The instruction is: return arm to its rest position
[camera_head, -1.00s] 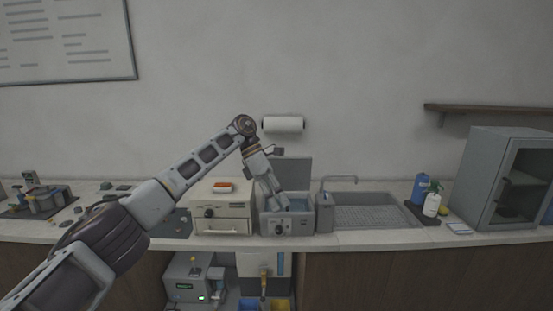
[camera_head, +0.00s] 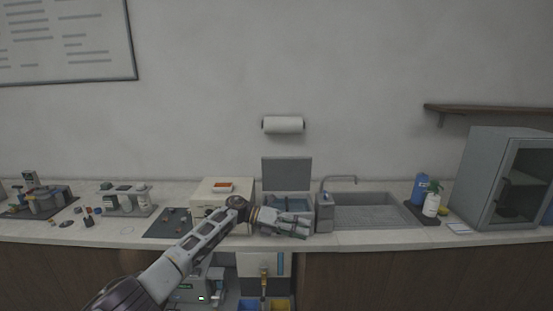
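My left arm comes in from the lower left. Its gripper (camera_head: 300,228) points right in front of the grey bath (camera_head: 287,203), which has its lid raised (camera_head: 287,171). The gripper covers most of the bath's front panel. Whether the fingers are open or shut is too small to tell, and I see nothing clearly held. My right gripper is not in view.
A beige box unit (camera_head: 212,188) stands left of the bath, partly behind my arm. A sink (camera_head: 375,212) with a tap (camera_head: 340,179) is to the right. Bottles (camera_head: 432,204) and a grey cabinet (camera_head: 500,180) stand farther right. A small rack (camera_head: 127,206) is at left.

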